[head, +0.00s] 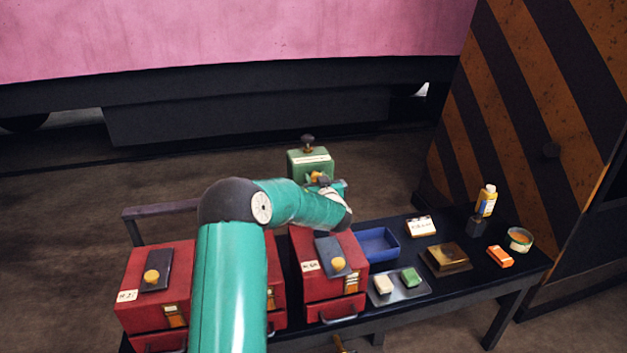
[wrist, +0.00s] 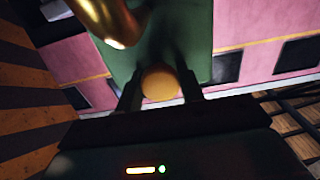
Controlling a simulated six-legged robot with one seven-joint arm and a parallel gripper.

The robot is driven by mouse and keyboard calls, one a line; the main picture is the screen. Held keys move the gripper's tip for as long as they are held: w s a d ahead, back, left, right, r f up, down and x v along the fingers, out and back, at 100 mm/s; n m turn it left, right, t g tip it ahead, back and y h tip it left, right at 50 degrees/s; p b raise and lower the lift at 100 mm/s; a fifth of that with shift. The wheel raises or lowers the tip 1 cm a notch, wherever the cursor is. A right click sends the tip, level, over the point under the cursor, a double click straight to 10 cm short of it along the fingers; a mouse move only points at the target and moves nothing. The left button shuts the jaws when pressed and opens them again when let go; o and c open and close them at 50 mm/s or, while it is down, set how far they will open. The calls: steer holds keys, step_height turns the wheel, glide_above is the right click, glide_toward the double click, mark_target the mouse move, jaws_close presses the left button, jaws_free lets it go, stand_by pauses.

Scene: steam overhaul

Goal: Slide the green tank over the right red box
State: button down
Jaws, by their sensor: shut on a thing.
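The green tank (head: 310,163) shows in the head view with a pale label and a dark knob on top. It is at the far end of the right red box (head: 350,285), and my arm hides its lower part. My gripper (head: 318,180) is at the tank's near side. In the wrist view my gripper (wrist: 160,88) is shut on a round brass knob (wrist: 160,82) on the green tank (wrist: 172,35). The right red box has a dark plate with a yellow knob on top. I cannot tell the tank's exact height above the box.
A left red box (head: 130,295) stands on the bench; another red part (head: 276,290) is mostly behind my arm. To the right are a blue tray (head: 378,245), a plate with two bars, a brass box (head: 447,257), a bottle (head: 487,200) and a tin (head: 519,240).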

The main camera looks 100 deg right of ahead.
steer(key=shift+s, duration=0.3)
steer(key=c, duration=1.3)
jaws_free()
steer(key=o, duration=0.4)
steer(key=shift+s+d+f, duration=0.1)
steer(key=shift+d, duration=0.05)
steer(key=s+a, duration=0.1)
steer(key=a, duration=1.2)
steer(key=shift+s+a, duration=0.35)
steer(key=shift+a, duration=0.05)
